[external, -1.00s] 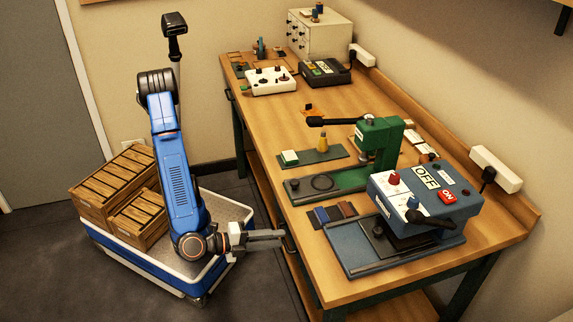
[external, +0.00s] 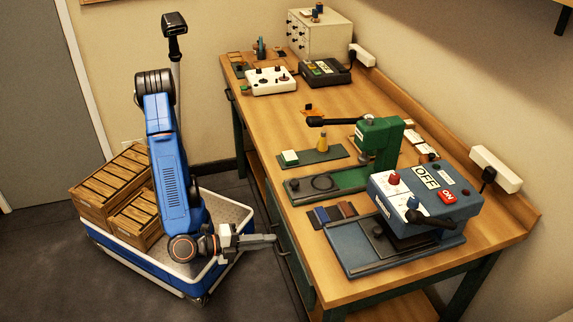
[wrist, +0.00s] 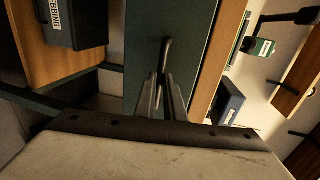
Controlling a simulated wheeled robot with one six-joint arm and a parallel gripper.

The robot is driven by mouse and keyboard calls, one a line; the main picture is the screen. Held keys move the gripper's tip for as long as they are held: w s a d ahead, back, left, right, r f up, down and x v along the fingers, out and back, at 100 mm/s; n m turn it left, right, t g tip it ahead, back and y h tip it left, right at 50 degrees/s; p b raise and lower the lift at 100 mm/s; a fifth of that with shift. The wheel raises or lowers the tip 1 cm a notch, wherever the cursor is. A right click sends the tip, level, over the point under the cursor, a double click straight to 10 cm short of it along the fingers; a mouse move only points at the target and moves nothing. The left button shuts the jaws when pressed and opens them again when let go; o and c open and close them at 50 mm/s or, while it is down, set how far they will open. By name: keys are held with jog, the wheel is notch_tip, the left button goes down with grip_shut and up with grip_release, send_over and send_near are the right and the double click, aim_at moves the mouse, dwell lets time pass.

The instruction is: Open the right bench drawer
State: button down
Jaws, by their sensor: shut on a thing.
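The right bench drawer has a dark green front (external: 291,262) under the near part of the wooden bench top. Its dark bar handle shows in the wrist view (wrist: 167,48), standing out from the green front (wrist: 195,50). My gripper (external: 275,238) is at the drawer front in the external view. In the wrist view its two fingers (wrist: 163,82) are closed around the handle's near end. The drawer seems to stand slightly out from the bench; the gap is hard to judge. The inside of the drawer is hidden.
On the bench (external: 330,185) stand a green press (external: 378,145) and a blue-grey machine (external: 425,190) marked OFF. A lower shelf (wrist: 85,70) holds a dark labelled box (wrist: 72,22). Wooden crates (external: 125,185) sit on my base. Dark floor is free between base and bench.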

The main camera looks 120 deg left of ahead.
jog(key=f+v, duration=0.2)
jog(key=v, duration=0.9)
jog(key=f+v, duration=0.2)
jog(key=v, duration=0.9)
jog(key=shift+s+d+f, duration=0.4)
jog(key=shift+s+d, duration=0.2)
jog(key=c, duration=1.8)
grip_release()
jog(key=shift+c, duration=0.2)
jog(key=shift+d, duration=0.1)
jog(key=v, duration=1.7)
jog(key=shift+s, duration=0.1)
